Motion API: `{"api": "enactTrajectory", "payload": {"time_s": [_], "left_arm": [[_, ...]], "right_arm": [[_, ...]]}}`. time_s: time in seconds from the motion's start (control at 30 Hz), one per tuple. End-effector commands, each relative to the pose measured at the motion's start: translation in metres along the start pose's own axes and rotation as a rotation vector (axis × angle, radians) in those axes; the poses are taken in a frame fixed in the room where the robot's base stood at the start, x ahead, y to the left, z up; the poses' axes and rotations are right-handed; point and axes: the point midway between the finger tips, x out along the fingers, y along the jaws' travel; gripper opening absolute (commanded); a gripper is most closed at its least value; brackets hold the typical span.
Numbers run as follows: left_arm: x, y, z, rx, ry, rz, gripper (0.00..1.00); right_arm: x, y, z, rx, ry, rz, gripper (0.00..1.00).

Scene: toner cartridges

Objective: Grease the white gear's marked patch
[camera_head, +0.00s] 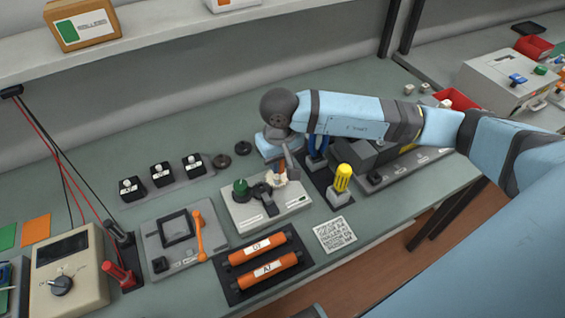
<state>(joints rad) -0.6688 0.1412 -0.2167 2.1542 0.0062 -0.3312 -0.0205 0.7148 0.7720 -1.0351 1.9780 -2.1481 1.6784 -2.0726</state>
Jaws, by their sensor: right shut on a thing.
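The white gear (280,181) sits on a pale fixture block (262,209), next to a green knob (241,187) and a dark part (263,196). My right gripper (283,164) is directly above the gear, pointing down, shut on a small tool with an orange part (279,170). The tool's lower end is at or just above the gear; I cannot tell whether it touches. The gear's marked patch cannot be made out, as the gripper and tool cover part of the gear. My left gripper is out of view.
A yellow-handled tool (343,175) and a blue tool (316,154) stand in holders close to the right. Orange cartridges (265,260) lie in a black tray in front. A grey device with an orange lever (199,236) stands at left. Bench behind the gear is mostly clear.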

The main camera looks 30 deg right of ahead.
Motion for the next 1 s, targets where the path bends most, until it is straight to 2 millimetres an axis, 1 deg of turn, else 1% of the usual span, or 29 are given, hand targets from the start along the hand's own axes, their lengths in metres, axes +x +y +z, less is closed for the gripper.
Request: {"api": "enactTrajectory", "payload": {"time_s": [0.03, 0.5, 0.6, 1.0], "left_arm": [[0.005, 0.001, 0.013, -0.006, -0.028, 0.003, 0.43], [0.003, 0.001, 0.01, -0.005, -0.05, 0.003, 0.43], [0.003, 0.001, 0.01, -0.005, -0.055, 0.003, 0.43], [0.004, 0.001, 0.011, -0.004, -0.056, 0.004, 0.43]], "right_arm": [[-0.003, 0.0, -0.001, 0.0, 0.003, 0.0, 0.0], [-0.051, 0.0, -0.001, 0.0, 0.003, 0.0, 0.0], [-0.058, 0.0, 0.0, -0.001, 0.002, 0.0, 0.0], [-0.059, 0.0, 0.0, -0.001, 0.001, 0.0, 0.0]]}}
